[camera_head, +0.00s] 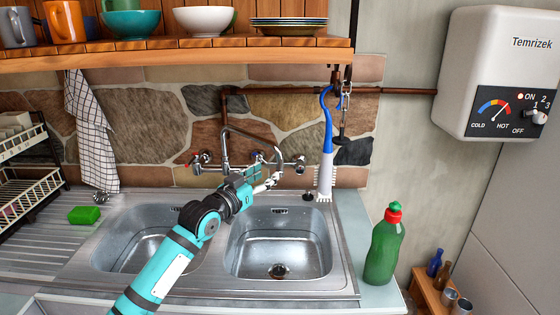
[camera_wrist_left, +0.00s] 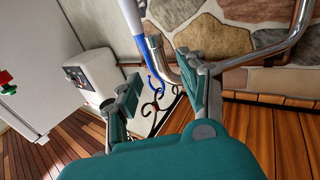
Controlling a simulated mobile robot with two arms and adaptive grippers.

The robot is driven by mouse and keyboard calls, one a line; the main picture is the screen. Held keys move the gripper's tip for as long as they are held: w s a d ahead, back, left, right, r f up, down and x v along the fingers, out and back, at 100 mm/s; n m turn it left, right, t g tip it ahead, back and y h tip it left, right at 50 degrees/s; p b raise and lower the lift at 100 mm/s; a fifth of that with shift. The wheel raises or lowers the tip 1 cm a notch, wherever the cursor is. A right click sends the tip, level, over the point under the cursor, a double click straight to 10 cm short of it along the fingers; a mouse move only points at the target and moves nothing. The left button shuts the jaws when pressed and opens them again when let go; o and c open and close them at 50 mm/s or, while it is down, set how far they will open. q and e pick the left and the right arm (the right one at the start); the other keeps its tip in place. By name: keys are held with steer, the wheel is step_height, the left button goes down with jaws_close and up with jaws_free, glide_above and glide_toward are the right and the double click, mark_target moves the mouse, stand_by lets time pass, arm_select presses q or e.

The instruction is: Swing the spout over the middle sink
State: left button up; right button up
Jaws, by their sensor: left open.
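The chrome spout (camera_head: 224,148) rises from the wall tap and bends right, its outer end by my left gripper above the back of the right basin (camera_head: 300,258). The left basin (camera_head: 125,245) lies beside it. I see two basins, none clearly a middle one. My left gripper (camera_head: 268,183) is at the spout's end. In the left wrist view, my left gripper (camera_wrist_left: 165,88) has its fingers apart. The spout (camera_wrist_left: 163,65) curves up just beyond them and passes behind the right finger; I cannot tell whether they touch. My right gripper is not in view.
A green bottle (camera_head: 385,245) stands right of the sink, and a white-and-blue brush (camera_head: 326,165) hangs behind it. A green sponge (camera_head: 84,215) and dish rack (camera_head: 30,190) are at left. A shelf (camera_head: 180,55) with dishes overhangs the back. A water heater (camera_head: 490,60) hangs at right.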

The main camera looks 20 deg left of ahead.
mark_target(280, 170)
arm_select(q)
steer(key=p+x, duration=0.1)
steer(key=x, duration=0.6)
steer(key=shift+w+d, duration=0.15)
steer(key=shift+w, duration=0.25)
jaws_close()
steer(key=shift+f, duration=0.1)
